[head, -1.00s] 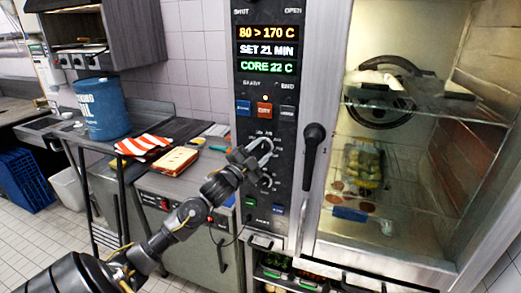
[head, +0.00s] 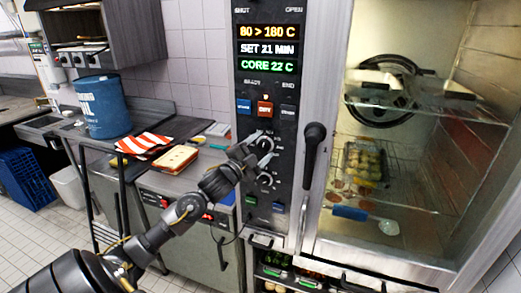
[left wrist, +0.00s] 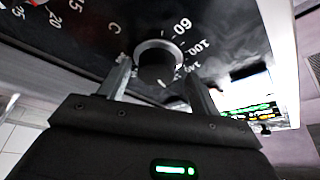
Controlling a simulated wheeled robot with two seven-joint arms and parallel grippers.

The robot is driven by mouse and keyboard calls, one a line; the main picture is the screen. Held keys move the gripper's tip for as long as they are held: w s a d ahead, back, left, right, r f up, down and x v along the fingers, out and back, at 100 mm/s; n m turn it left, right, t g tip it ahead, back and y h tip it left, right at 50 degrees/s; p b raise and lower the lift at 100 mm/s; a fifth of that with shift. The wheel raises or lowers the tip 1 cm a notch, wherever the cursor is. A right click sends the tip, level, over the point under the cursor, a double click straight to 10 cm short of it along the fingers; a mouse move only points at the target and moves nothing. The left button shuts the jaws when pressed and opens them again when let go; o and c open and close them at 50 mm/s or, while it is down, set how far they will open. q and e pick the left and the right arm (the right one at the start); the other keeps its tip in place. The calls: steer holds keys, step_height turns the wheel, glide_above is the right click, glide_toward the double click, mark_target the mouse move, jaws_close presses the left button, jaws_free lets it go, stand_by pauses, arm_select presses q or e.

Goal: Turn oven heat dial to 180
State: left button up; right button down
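The oven's control panel (head: 268,110) has a display (head: 267,48) reading "80 > 180 C", "SET 21 MIN" and "CORE 22 C". The heat dial (head: 265,143) is the upper round knob on the panel. In the left wrist view the heat dial (left wrist: 157,62) shows a dark knob with a pale ring and the marks C, 60, 100 and 140. My left gripper (head: 257,151) is at the heat dial, fingers spread. In the left wrist view its fingers (left wrist: 160,88) stand on either side of the knob with gaps. My right gripper is not in view.
A second dial (head: 265,180) is just below. The oven door handle (head: 313,148) stands out to the right of the panel.

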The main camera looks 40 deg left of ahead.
arm_select(q)
steer(key=shift+w+f, duration=0.25)
steer(key=shift+s+f, duration=0.2)
steer(key=shift+s, duration=0.2)
steer(key=b+v, duration=0.4)
steer(key=v, duration=0.6)
steer(key=shift+r, duration=0.25)
